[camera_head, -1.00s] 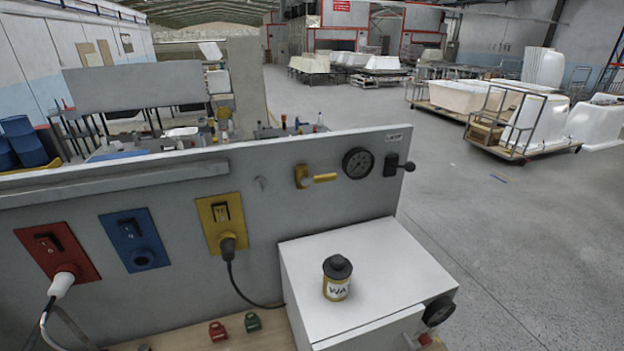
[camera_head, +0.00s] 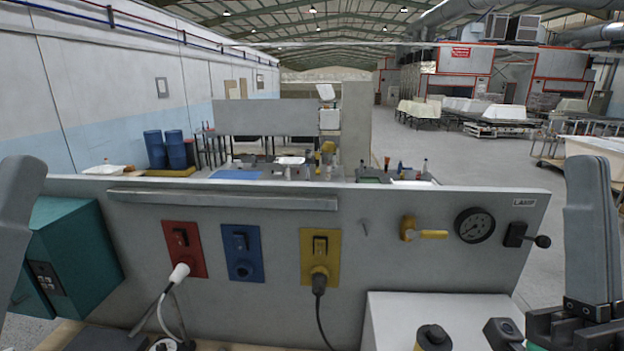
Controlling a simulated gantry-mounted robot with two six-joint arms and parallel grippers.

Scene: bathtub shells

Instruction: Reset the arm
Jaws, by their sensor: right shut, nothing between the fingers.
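My right gripper (camera_head: 588,175) stands at the right edge of the head view, its grey fingers pointing up. It is shut with nothing between the fingers. It is to the right of the grey panel and does not appear to touch anything. A grey part of my left arm (camera_head: 15,220) shows at the left edge, cut off by the frame. Whether its jaws are open or shut cannot be told.
A grey panel (camera_head: 130,215) with red (camera_head: 185,262), blue (camera_head: 240,240) and yellow (camera_head: 308,245) switch plates crosses the front. A teal box (camera_head: 85,240) is at left. A white box (camera_head: 390,310) and black-lidded can (camera_head: 433,335) are low right. Tubs lie behind.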

